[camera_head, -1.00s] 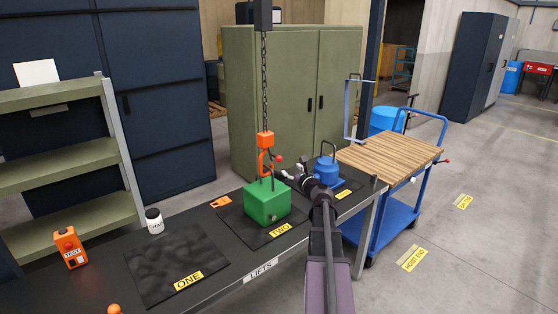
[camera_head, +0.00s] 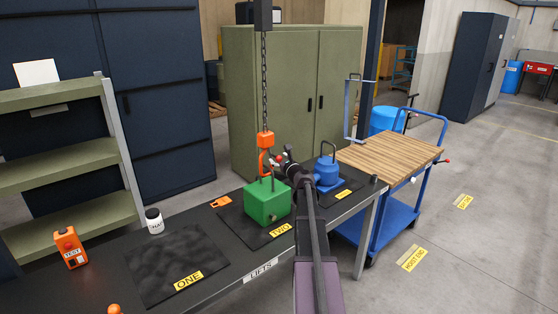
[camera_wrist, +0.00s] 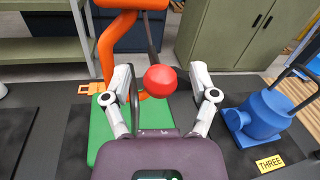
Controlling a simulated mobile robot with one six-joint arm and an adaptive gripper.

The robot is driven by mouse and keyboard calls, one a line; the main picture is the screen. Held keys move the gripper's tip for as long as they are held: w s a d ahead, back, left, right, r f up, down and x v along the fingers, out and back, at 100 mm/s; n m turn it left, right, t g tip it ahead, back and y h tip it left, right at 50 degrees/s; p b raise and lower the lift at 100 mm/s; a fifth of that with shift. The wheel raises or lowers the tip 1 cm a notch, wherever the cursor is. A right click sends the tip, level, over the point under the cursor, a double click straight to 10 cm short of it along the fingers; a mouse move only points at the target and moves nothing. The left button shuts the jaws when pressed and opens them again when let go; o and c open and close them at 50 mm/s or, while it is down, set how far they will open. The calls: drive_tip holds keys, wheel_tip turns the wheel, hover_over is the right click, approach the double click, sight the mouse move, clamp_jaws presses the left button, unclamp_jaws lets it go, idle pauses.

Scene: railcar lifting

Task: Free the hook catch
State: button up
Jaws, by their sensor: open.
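The orange hook (camera_head: 264,161) hangs on a chain above the green block (camera_head: 267,202), which stands on the mat marked TWO. The catch shows as a red ball (camera_wrist: 160,80) on a dark stem beside the orange hook (camera_wrist: 108,45) in the wrist view. My gripper (camera_wrist: 165,92) is open, with one finger on each side of the red ball. Whether a finger touches the ball I cannot tell. In the head view my gripper (camera_head: 283,160) is at the hook's right side and hides most of the ball. The green block's top also shows in the wrist view (camera_wrist: 105,150).
A blue weight (camera_head: 327,172) with a handle stands on mat THREE, right of the hook. Mat ONE (camera_head: 160,262) is empty. A white jar (camera_head: 154,220) and an orange test box (camera_head: 70,247) stand at the left. A blue cart (camera_head: 390,160) stands beyond the bench.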

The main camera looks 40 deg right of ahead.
clamp_jaws()
